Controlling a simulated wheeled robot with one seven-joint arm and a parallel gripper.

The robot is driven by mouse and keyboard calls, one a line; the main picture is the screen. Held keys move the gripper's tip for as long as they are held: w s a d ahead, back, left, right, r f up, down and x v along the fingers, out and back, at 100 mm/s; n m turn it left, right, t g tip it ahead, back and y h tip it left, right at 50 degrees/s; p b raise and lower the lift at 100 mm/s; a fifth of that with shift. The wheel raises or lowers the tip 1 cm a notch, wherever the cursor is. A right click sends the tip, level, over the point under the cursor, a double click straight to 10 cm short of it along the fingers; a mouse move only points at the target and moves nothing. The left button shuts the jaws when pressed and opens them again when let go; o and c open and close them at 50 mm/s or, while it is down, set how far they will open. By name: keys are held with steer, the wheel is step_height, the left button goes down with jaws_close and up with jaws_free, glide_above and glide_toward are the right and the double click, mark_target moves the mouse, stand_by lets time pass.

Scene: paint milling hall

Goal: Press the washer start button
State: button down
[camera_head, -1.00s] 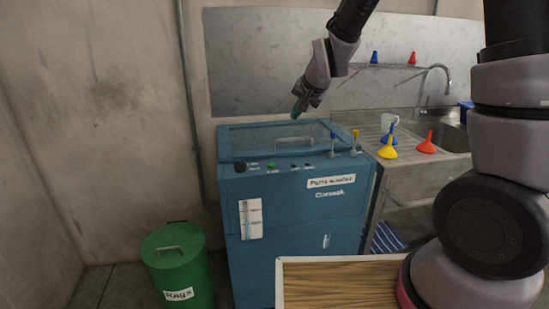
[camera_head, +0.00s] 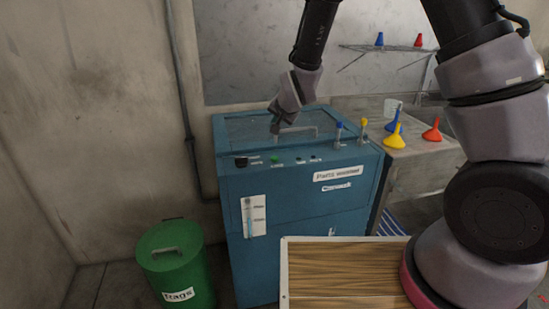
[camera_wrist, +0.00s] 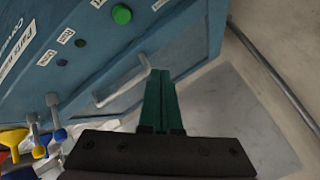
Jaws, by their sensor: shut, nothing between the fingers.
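The blue parts washer (camera_head: 275,215) stands against the wall in the head view. On its control strip is a green button (camera_head: 275,160), with a black knob (camera_head: 241,162) to its left and small dark buttons to its right. In the wrist view the green button (camera_wrist: 121,14) is round and raised, near the top edge. My gripper (camera_head: 275,128) is above the lid, behind the green button. In the wrist view its green fingers (camera_wrist: 161,76) are together, with nothing between them, and apart from the button.
A lid handle (camera_head: 303,130) lies close to my fingers. Blue and yellow taps (camera_head: 363,130) rise at the panel's right. A green rags bin (camera_head: 178,265) stands left; a wooden board (camera_head: 345,270) is in front.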

mark_target(275, 159)
steer(key=shift+f, duration=4.35)
steer(key=shift+f, duration=0.1)
steer(key=shift+f, duration=0.3)
steer(key=shift+f, duration=0.45)
steer(key=shift+r, duration=0.85)
steer(key=shift+r, duration=2.55)
